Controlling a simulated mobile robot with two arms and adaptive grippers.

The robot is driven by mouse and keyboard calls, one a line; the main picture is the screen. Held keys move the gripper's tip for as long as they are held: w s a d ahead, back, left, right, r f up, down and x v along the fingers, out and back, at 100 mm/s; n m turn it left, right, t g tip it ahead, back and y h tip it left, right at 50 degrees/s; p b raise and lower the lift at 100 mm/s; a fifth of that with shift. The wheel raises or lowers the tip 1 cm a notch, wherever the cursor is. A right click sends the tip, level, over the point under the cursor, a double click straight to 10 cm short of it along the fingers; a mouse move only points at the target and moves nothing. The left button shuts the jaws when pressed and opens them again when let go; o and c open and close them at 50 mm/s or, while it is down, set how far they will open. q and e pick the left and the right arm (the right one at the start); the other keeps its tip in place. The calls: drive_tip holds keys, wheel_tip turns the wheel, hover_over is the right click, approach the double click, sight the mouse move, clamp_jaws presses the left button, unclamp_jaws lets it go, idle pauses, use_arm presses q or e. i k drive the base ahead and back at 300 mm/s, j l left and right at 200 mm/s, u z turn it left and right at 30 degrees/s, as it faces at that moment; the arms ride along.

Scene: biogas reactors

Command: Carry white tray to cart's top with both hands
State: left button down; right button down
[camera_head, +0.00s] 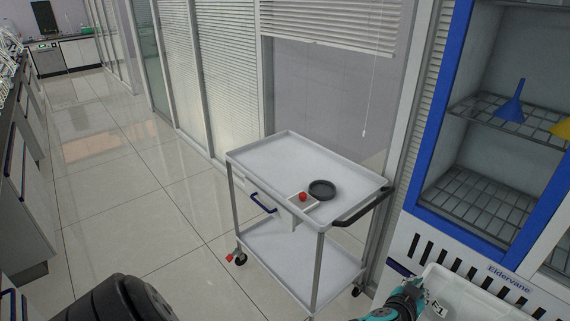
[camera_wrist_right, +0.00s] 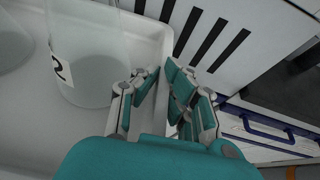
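The white tray (camera_head: 434,272) is at the lower right of the head view, cut off by the frame, in front of a cabinet. A container labelled 1 stands in it. My left gripper (camera_head: 411,289) is at the tray's left rim and looks shut on it; its fingertips are small here. In the right wrist view, my right gripper (camera_wrist_right: 163,88) has its fingers on both sides of the tray's rim (camera_wrist_right: 150,30), closed on it. A clear container labelled 2 (camera_wrist_right: 88,70) stands inside. The cart's top (camera_head: 275,155) is left of the tray, apart from it.
On the cart's top are a dark round dish (camera_head: 322,190) and a red ball (camera_head: 303,197) in a small white holder. The cart's black handle (camera_head: 362,207) faces the tray side. A blue-framed cabinet (camera_head: 436,110) stands right. Floor left of the cart is clear.

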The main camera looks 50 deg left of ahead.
sight(273, 162)
drive_tip(key=j, duration=0.7)
drive_tip(key=i+j+u, duration=0.1)
drive_tip(key=j, duration=0.6)
drive_tip(key=i+j, duration=0.1)
drive_tip(key=j, duration=0.65)
drive_tip(key=i+j+u, duration=0.1)
drive_tip(key=j, duration=0.35)
drive_tip(key=i+j, duration=0.3)
drive_tip(key=j, duration=0.15)
drive_tip(key=i+j+u, duration=0.15)
drive_tip(key=j, duration=0.25)
drive_tip(key=i+j, duration=0.3)
drive_tip(key=j+u, duration=0.05)
drive_tip(key=j, duration=0.1)
